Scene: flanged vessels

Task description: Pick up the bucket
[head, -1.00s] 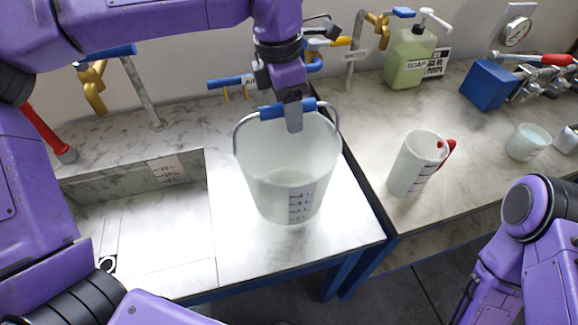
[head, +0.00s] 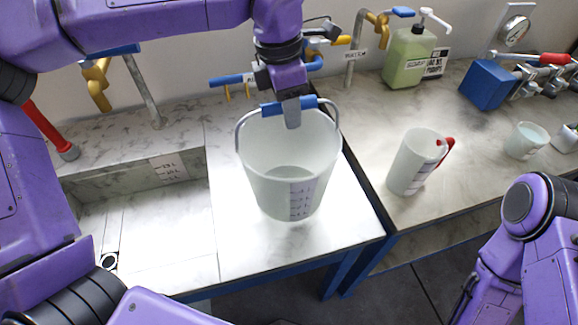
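A translucent white bucket (head: 268,182) with a dark-marked scale label stands upright over the counter's front part, right of the sink basin. Its wire handle is raised and has a blue grip (head: 271,109). My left gripper (head: 292,112) comes down from above onto this blue grip, with one finger in front of it. It appears shut on the grip; the far finger is hidden. I cannot tell whether the bucket's base touches the counter. My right arm shows at the lower right; its gripper is not in view.
Right of the bucket, beyond a gap between counters, stands a measuring jug (head: 411,168) with a red handle. A green soap bottle (head: 409,58), a blue box (head: 488,84) and a small cup (head: 527,140) stand farther back. Blue-handled taps (head: 232,81) lie behind the bucket.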

